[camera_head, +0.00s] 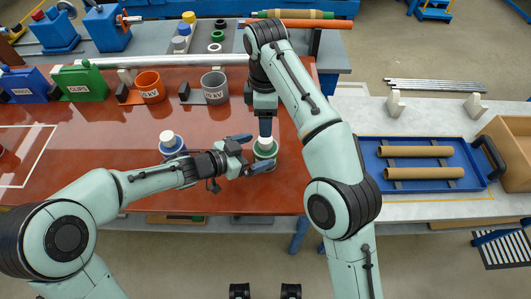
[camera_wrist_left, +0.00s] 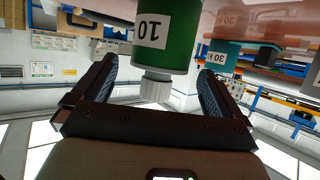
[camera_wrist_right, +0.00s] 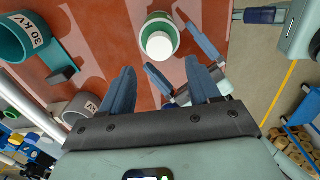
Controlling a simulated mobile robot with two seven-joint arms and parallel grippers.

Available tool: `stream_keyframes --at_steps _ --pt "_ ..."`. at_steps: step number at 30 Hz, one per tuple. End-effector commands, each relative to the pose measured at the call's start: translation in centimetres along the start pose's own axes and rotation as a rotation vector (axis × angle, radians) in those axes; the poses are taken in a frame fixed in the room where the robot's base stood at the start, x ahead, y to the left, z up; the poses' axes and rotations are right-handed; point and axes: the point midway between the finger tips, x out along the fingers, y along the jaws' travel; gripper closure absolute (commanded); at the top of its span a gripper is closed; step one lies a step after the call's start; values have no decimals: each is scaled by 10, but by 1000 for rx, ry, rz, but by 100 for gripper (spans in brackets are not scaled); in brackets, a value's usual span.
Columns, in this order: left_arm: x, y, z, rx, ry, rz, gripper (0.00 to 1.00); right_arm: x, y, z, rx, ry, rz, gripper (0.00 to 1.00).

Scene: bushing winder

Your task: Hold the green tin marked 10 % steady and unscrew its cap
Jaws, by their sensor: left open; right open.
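The green tin (camera_head: 264,152) stands upright on the red-brown table with its white cap (camera_head: 265,142) on top. The left wrist view shows it inverted, with the label "10" on the tin (camera_wrist_left: 168,40) and the ribbed cap (camera_wrist_left: 156,90). My left gripper (camera_head: 250,153) is open, its fingers on either side of the tin, apart from it as far as I can see. My right gripper (camera_head: 265,130) is open and points down above the cap. In the right wrist view the cap (camera_wrist_right: 159,45) shows just past the right fingertips (camera_wrist_right: 158,69).
A blue tin with a white cap (camera_head: 171,143) stands left of the green tin, close to my left arm. An orange cup (camera_head: 150,87) and a grey cup (camera_head: 215,88) stand behind. A blue tray (camera_head: 470,163) with brown tubes lies on the right.

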Motion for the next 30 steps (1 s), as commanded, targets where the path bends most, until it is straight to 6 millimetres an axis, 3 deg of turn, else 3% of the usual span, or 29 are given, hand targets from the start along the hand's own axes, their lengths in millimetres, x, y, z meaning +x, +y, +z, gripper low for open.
stream_keyframes --at_steps 7,19,20,26,28,30 --pt "32 1 0 2 0 2 0 0 0 0 0 0 0 38" --pt "39 0 0 1 0 0 0 0 0 0 0 0 0 38" --pt "39 0 0 1 0 0 6 0 0 0 0 0 0 38" --pt "39 0 0 1 0 0 72 0 0 0 0 0 0 38" --pt "39 0 0 1 0 0 94 0 0 0 1 0 0 49" --pt "39 0 0 1 0 0 100 0 0 0 15 0 0 49"
